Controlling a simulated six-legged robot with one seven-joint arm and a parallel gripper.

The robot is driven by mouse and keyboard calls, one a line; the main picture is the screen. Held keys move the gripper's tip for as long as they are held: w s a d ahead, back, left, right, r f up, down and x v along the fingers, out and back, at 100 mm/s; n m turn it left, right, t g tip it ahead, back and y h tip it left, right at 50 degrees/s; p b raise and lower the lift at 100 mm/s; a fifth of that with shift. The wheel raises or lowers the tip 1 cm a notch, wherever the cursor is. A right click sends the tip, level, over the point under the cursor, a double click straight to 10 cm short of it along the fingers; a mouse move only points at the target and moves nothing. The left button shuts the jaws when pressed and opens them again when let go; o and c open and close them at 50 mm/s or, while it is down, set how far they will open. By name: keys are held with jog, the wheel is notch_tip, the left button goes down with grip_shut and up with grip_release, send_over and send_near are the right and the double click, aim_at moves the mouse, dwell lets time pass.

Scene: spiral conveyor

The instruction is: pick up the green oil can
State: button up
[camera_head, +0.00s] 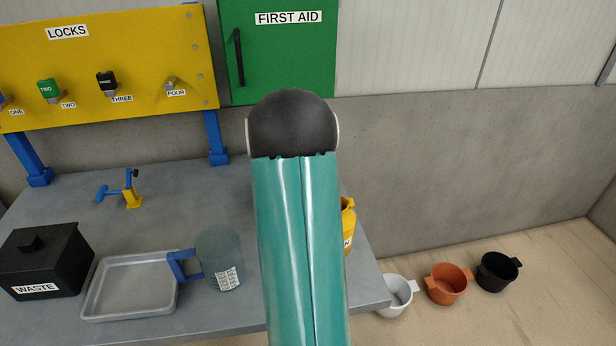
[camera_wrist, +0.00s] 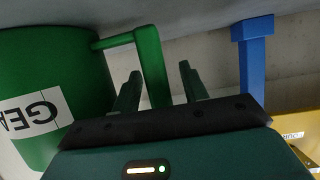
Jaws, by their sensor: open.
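The green oil can (camera_wrist: 62,85) shows at the left of the wrist view, with a white label that begins "GEA". Its green handle (camera_wrist: 150,68) sticks out sideways and then runs down between the fingers. My gripper (camera_wrist: 160,72) is open, with one finger on each side of the handle's upright bar. I cannot tell whether either finger touches it. In the head view my teal arm covers the middle of the bench, and neither the green can nor my gripper shows there.
A yellow can (camera_head: 348,228) stands just right of my arm. A clear jug (camera_head: 220,258) with a blue handle, a grey tray (camera_head: 88,308) and a black waste box (camera_head: 42,262) are at the left. A blue post (camera_wrist: 255,62) stands right of my gripper.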

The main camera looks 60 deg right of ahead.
grip_shut()
jog(key=shift+r, duration=0.15)
